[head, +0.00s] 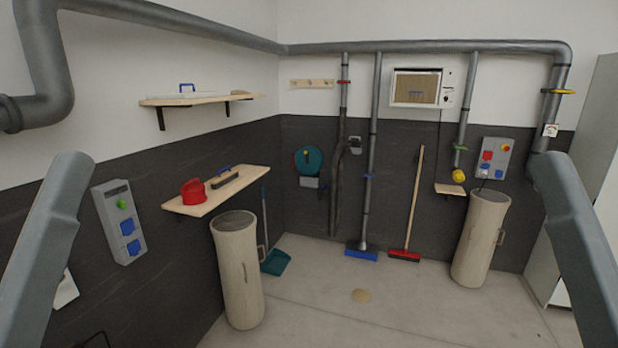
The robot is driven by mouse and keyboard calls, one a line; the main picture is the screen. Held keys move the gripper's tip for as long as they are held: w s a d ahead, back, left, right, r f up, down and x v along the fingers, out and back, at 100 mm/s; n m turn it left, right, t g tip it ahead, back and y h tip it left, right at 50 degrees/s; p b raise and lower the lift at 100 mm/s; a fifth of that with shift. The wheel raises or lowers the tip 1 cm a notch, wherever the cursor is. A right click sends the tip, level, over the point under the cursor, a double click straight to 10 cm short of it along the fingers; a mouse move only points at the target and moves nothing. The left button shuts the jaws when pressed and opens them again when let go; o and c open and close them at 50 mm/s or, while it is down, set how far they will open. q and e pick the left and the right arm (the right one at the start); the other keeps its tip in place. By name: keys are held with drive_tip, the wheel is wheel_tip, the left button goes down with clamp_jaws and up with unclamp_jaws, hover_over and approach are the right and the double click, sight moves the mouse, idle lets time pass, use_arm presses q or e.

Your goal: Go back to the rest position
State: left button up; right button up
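My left arm (45,245) comes in at the left edge and slants up, and my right arm (578,245) comes in at the right edge. Both look like plain grey links. No fingers of either gripper show, so neither gripper is in view. Neither arm touches anything that I can see.
Wooden shelves (225,192) on the left wall hold a red container (193,191) and a brush (226,180). A beige cylinder (238,270) stands below, another cylinder (481,240) at right. A red broom (405,254) leans at the back.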

use_arm(q)
wheel_tip(320, 180, up, 17)
drive_tip(key=p, duration=1.3)
drive_tip(key=shift+r, duration=0.15)
use_arm(e)
wheel_tip(320, 180, up, 17)
drive_tip(key=shift+r, duration=0.15)
